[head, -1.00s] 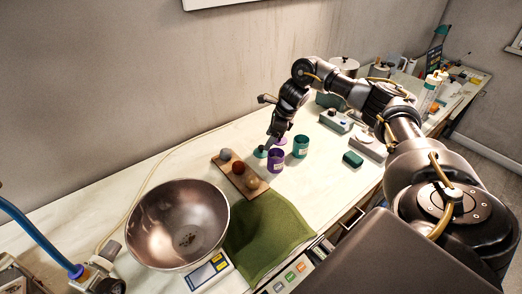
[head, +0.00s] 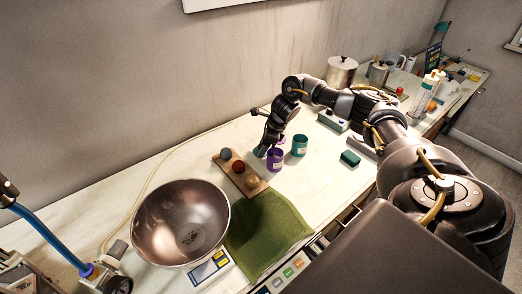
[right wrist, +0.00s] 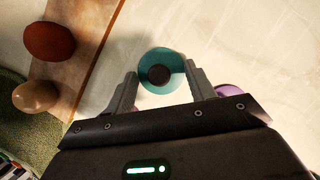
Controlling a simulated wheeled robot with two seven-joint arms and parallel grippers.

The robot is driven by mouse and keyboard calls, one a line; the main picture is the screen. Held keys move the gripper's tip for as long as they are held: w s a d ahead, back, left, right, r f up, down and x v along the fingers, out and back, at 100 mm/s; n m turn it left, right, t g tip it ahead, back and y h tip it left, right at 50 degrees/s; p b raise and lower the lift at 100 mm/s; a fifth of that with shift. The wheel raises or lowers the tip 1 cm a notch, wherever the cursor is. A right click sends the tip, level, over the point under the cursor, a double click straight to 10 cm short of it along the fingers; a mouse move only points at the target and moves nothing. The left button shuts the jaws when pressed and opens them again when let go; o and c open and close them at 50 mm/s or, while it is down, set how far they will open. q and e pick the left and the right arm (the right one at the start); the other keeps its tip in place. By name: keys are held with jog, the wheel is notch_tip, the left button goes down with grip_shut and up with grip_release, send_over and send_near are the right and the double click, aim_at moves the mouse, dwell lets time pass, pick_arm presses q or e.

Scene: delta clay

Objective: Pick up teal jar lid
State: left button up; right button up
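The teal jar lid (right wrist: 161,70) is a round teal disc with a dark knob, lying on the counter in the right wrist view. My right gripper (right wrist: 160,82) is open, with one finger on each side of the lid's near part. I cannot tell whether the fingers touch it. In the head view my right gripper (head: 262,152) points down beside the purple jar and hides most of the lid. My left gripper is not clearly in view; only part of the left arm shows at the lower left.
A purple jar (head: 275,160) and a teal jar (head: 299,146) stand close to the right gripper. A wooden board (head: 252,187) with several balls lies to the left. A metal bowl (head: 160,222), a green cloth (head: 268,232) and a teal block (head: 350,158) are nearby.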

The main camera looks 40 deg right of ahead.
dwell(0.3)
jog(key=shift+r+b, duration=0.6)
jog(key=shift+b, duration=0.05)
jog(key=b+v, duration=0.1)
jog(key=v, duration=0.1)
jog(key=s+b+v, duration=0.1)
jog(key=v, duration=0.2)
jog(key=s+b+v, duration=0.1)
jog(key=v, duration=0.2)
jog(key=s+d+r, duration=0.1)
jog(key=s, duration=0.2)
jog(key=s+r, duration=0.2)
jog(key=s, duration=0.1)
jog(key=s+d+r, duration=0.1)
jog(key=s, duration=0.1)
jog(key=shift+s+d+r, duration=0.2)
jog(key=shift+s+d, duration=0.2)
